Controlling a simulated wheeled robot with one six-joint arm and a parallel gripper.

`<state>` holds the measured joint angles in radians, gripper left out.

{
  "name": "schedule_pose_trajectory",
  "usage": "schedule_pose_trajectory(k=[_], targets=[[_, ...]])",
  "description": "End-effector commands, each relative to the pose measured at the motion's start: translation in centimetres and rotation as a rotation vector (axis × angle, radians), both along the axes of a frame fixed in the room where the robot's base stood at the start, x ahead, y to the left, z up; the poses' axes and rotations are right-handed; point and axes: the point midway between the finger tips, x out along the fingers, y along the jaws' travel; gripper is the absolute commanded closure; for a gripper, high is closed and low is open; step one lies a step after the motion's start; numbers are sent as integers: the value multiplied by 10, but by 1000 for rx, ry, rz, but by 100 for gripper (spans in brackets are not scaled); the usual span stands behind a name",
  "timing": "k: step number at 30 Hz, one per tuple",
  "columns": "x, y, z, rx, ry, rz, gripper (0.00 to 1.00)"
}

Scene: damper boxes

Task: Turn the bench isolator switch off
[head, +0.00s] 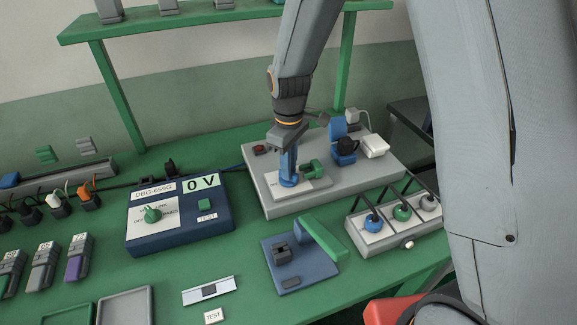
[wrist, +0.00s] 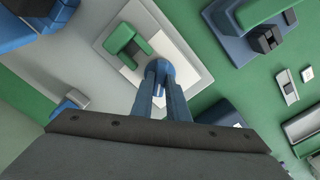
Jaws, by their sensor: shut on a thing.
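My gripper (head: 288,168) points down over the grey raised panel (head: 262,190) at the back of the bench. In the wrist view its two blue fingers (wrist: 161,88) are shut on a round blue knob (wrist: 160,68). The knob stands on a white plate (head: 316,185); it is mostly hidden behind the fingers in the head view. A green block-shaped part (head: 313,168) sits on the same plate beside the knob, and it also shows in the wrist view (wrist: 128,46). I cannot read the plate's label or the knob's position.
A blue tester box (head: 180,240) reading 0 V stands left of the panel. A blue base with a green lever (head: 320,238) is in front. On the panel, a blue holder (head: 338,128) stands behind my gripper.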

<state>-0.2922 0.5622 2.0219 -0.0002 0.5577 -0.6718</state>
Motion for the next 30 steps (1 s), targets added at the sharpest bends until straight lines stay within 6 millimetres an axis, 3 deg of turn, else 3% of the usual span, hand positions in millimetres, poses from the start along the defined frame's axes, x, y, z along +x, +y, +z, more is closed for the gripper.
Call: schedule_pose_trajectory(k=[18, 30], targets=[[0, 0, 1, 0, -1, 574, 100], [0, 1, 1, 1, -1, 827, 100]])
